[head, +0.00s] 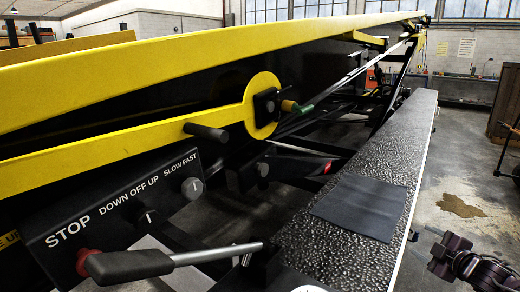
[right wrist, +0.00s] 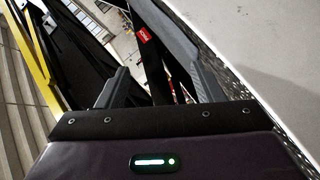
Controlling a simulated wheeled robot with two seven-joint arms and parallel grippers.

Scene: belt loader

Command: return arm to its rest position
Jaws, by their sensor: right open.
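My right gripper (head: 449,254) shows at the lower right of the head view, beside the belt loader's black textured fender (head: 385,150) and apart from it. In the right wrist view its two grey fingers stand wide apart, with nothing held between them (right wrist: 163,80). My left gripper is in neither view.
The loader's control panel (head: 120,212) has a red stop knob, a grey switch and a long lever (head: 135,264) at the lower left. A yellow rail (head: 190,62) runs above. Stained concrete floor (head: 460,205) lies open at the right. A brown cart (head: 508,120) stands at the right edge.

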